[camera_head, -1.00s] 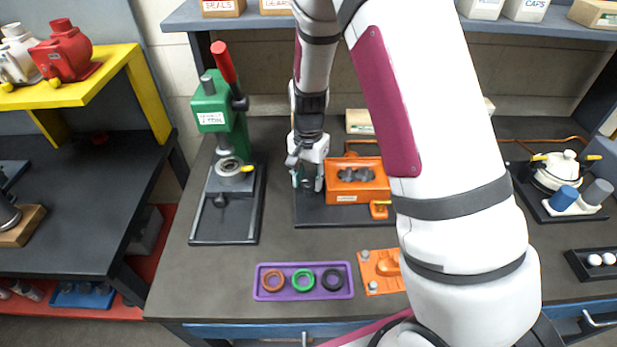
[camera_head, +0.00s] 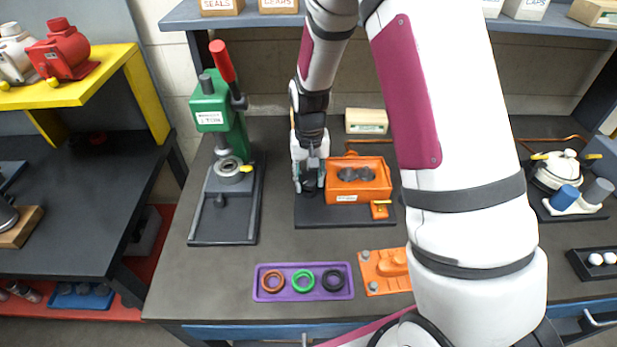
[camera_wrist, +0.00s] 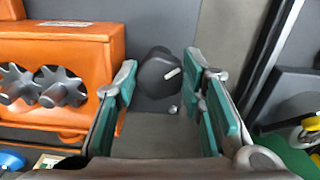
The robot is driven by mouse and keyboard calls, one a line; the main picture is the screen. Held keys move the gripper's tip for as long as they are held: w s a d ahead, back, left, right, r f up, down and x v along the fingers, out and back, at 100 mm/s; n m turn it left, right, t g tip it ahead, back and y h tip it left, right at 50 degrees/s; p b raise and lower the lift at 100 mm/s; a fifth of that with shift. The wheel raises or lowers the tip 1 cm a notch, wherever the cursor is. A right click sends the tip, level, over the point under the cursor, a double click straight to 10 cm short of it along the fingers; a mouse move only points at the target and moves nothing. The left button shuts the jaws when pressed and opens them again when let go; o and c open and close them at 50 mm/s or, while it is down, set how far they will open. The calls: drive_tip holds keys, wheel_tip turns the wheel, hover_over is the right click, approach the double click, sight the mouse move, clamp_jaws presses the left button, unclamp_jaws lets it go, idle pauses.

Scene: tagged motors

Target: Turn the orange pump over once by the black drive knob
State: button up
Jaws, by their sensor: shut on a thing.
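The orange pump (camera_head: 372,192) stands on a dark base plate (camera_head: 350,215). Its front window shows two dark toothed gears (camera_head: 357,174), also seen large in the wrist view (camera_wrist: 45,86). The black drive knob (camera_wrist: 158,74) is at the pump's side and has a white pointer mark, which points up and right in the wrist view. My gripper (camera_wrist: 162,82) is around the knob with one green-padded finger on each side. In the head view my gripper (camera_head: 308,184) is at the pump's left end and mostly hides the knob.
A green press (camera_head: 214,110) with a red lever stands left of my gripper. A purple tray (camera_head: 303,293) with three rings and an orange plate (camera_head: 385,270) lie in front. A box (camera_head: 366,121) is behind the pump. My arm covers the bench to the right.

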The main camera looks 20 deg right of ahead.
sight(311, 180)
drive_tip(key=n, duration=0.6)
drive_tip(key=shift+d+n, duration=0.15)
drive_tip(key=shift+n, duration=0.15)
drive_tip(key=n, duration=0.5)
drive_tip(key=shift+w+d, duration=0.1)
drive_tip(key=shift+d, duration=0.05)
drive_tip(key=shift+n, duration=0.4)
drive_tip(key=o, duration=0.9)
wheel_tip(311, 180, up, 12)
drive_tip(key=shift+r, duration=0.1)
